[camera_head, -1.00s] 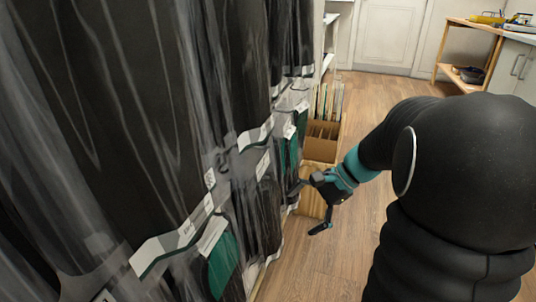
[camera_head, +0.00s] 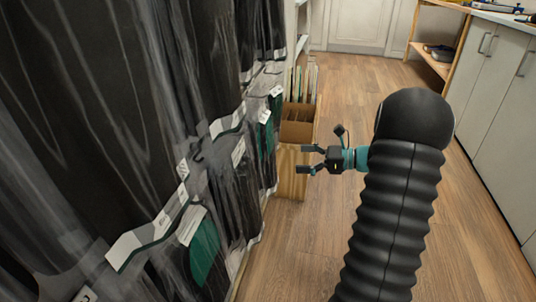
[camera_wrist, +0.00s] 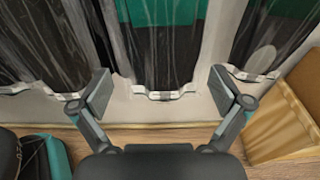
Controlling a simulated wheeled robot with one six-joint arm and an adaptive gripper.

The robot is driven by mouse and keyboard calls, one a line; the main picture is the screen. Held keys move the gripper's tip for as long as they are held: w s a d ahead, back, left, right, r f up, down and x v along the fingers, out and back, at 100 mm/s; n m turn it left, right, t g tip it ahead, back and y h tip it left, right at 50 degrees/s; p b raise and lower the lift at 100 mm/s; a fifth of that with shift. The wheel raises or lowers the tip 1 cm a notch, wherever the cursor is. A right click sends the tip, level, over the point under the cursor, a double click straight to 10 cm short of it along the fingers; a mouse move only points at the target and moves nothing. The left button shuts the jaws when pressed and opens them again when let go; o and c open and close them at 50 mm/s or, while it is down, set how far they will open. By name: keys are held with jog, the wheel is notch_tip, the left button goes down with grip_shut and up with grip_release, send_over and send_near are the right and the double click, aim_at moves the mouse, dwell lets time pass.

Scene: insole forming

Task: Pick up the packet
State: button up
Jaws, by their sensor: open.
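Several clear packets with black and green contents hang in a row on the left in the head view; one is this nearer packet (camera_head: 205,245). In the wrist view a packet (camera_wrist: 160,50) with a green band and dark lower part hangs centred between my fingers, its bottom edge a little beyond them. My gripper (camera_head: 304,160) is open and empty, its fingers pointing left toward the hanging row. It also shows in the wrist view (camera_wrist: 168,95), with the fingers spread wide. I cannot tell the exact gap between fingers and packet.
A wooden box (camera_head: 291,175) stands on the floor behind my gripper, and it also shows at the right of the wrist view (camera_wrist: 285,125). A cardboard box (camera_head: 298,125) with upright sheets is beyond it. Grey cabinets (camera_head: 500,100) line the right. Floor between is clear.

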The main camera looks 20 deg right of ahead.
aim_at(273, 157)
jog(key=x, duration=0.4)
jog(key=shift+b+x, duration=0.6)
jog(key=shift+x, duration=2.05)
jog(key=shift+w+d, duration=0.1)
jog(key=shift+w, duration=0.1)
jog(key=c, duration=1.1)
